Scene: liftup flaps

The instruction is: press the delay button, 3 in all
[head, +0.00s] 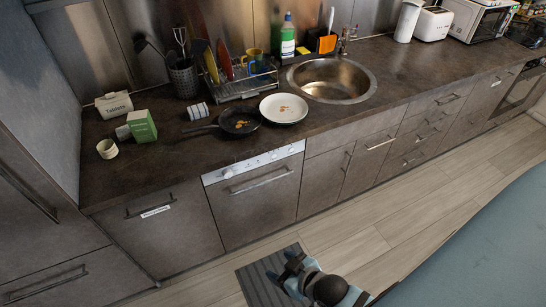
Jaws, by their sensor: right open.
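The dishwasher (258,200) is built into the counter front, with its door closed. Its pale control panel (254,163) runs along the top, with a round knob at the left and small dark marks to its right. The delay button is too small to tell apart from the other controls. My right gripper (284,266) is low at the bottom centre, above the dark floor mat, in front of the dishwasher and apart from it. It is open and empty. My left gripper is not in view.
A handle (260,181) sticks out below the panel. On the counter (190,150) above are a frying pan (239,121), a white plate (283,109) and a dish rack (244,88). A ribbed mat (262,276) lies on the floor. The space between gripper and door looks clear.

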